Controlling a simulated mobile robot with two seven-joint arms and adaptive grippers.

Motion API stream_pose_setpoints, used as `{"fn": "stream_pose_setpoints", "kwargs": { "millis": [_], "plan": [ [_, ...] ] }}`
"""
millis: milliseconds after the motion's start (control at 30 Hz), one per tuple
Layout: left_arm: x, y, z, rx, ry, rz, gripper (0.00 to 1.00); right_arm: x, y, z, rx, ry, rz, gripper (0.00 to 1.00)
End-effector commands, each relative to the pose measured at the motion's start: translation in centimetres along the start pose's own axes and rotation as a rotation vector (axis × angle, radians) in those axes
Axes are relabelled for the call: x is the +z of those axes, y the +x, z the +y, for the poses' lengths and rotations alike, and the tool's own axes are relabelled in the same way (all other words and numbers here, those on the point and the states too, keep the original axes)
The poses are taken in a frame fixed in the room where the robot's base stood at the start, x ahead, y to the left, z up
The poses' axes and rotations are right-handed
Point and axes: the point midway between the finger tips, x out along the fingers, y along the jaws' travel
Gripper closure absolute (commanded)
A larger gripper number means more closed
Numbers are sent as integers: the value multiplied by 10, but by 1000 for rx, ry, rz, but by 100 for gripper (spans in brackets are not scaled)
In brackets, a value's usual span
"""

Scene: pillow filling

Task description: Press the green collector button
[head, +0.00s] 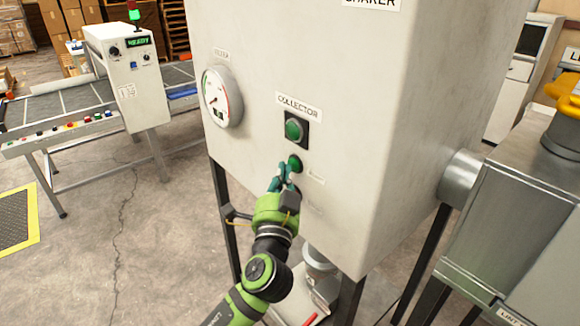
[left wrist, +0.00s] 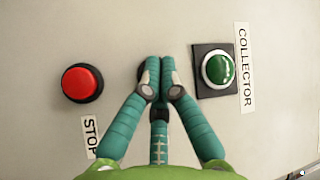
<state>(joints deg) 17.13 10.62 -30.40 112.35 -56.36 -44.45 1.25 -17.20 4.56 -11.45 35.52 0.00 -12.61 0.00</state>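The grey cabinet (head: 330,60) carries a COLLECTOR label over a round green lamp or button on a black square plate (head: 294,130). A smaller round green button (head: 295,163) sits below it. My left gripper (head: 287,178) is at this lower button, its fingertips overlapping the button's lower edge; I cannot tell whether they touch. In the left wrist view its teal fingers (left wrist: 158,72) are together and empty, and they hide the lower button. The square-plated green one (left wrist: 218,69) is right of the fingertips, and a red STOP button (left wrist: 82,83) is left. My right gripper is not in view.
A round gauge (head: 221,98) is on the cabinet left of the buttons. A conveyor (head: 75,110) with a control box (head: 125,75) stands at the left. A metal machine (head: 510,220) with a pipe is close on the right. Floor between conveyor and cabinet is open.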

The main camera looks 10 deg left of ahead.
Motion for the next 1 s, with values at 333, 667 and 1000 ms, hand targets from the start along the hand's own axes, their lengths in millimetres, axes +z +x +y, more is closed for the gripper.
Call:
{"fn": "stream_pose_setpoints", "kwargs": {
  "millis": [333, 667, 1000],
  "plan": [
    [-2, 2, 2, 1, -1, 1, 100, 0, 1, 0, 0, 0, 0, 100],
    [1, -1, -1, 0, -1, 1, 100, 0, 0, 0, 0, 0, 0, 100],
    [8, -11, -8, 0, 0, 0, 100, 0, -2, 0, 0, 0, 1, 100]
  ]
}}
